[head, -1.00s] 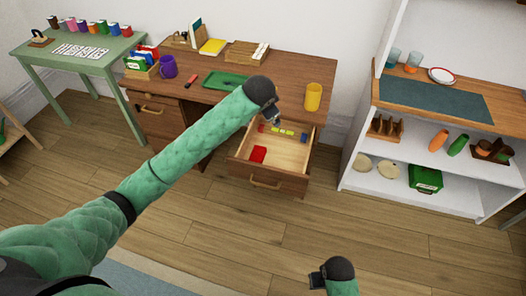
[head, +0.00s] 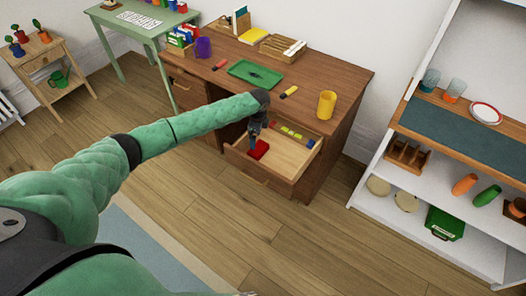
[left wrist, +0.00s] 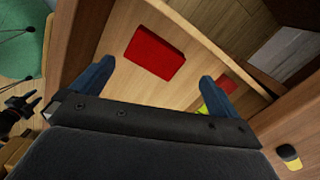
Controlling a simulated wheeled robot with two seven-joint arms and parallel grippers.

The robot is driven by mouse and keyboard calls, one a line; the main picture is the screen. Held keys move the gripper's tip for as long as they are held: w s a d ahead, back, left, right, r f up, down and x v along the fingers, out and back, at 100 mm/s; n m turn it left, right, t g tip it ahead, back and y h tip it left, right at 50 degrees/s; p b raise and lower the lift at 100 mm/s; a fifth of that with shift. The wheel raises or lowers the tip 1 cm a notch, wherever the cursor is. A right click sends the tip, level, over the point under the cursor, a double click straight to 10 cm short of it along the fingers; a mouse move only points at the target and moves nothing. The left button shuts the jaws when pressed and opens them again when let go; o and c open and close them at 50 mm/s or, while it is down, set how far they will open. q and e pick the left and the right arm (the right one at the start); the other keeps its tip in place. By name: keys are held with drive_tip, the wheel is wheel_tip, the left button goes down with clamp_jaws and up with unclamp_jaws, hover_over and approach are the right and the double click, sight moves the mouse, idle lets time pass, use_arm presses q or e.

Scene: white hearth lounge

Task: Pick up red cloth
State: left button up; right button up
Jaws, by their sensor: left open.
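The red cloth (head: 259,149) is a small folded red rectangle lying in the open desk drawer (head: 264,167), towards its left side. It also shows in the left wrist view (left wrist: 154,53), flat on the pale drawer floor. My left gripper (head: 254,142) points down over the drawer beside the cloth. In the left wrist view its two blue fingers (left wrist: 156,82) are wide apart and the cloth lies beyond them, between their lines, not held.
Yellow-green blocks (head: 290,133), a blue one (head: 311,142) and another red piece lie at the drawer's back. The wooden desk (head: 335,84) carries a green tray (head: 256,73) and a yellow mug (head: 326,104). A white shelf (head: 410,215) stands right.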

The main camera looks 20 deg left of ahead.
sight(258, 148)
use_arm(q)
drive_tip(key=shift+d+f+m, duration=0.1)
drive_tip(key=shift+f+m, duration=0.05)
drive_tip(key=shift+m, duration=0.25)
drive_tip(key=shift+s+d+m+h, duration=0.1)
drive_tip(key=shift+d+m+h, duration=0.2)
drive_tip(key=shift+m, duration=0.9)
drive_tip(key=shift+f+m, duration=0.1)
drive_tip(key=shift+m, duration=0.4)
drive_tip(key=shift+d+f+p, duration=0.15)
drive_tip(key=shift+f+p, duration=0.15)
drive_tip(key=shift+f, duration=0.95)
drive_tip(key=f+p, duration=0.1)
drive_tip(key=f, duration=0.1)
drive_tip(key=f+p, duration=0.1)
drive_tip(key=f, duration=0.1)
drive_tip(key=shift+s+a+f+p, duration=0.1)
drive_tip(key=shift+a+p, duration=0.1)
drive_tip(key=shift+p, duration=0.2)
drive_tip(key=shift+f, duration=0.5)
drive_tip(key=c, duration=0.7)
use_arm(e)
wheel_tip(258, 148, down, 7)
drive_tip(key=d+t, duration=0.2)
drive_tip(key=shift+s+d+f, duration=0.2)
drive_tip(key=shift+s+d, duration=0.2)
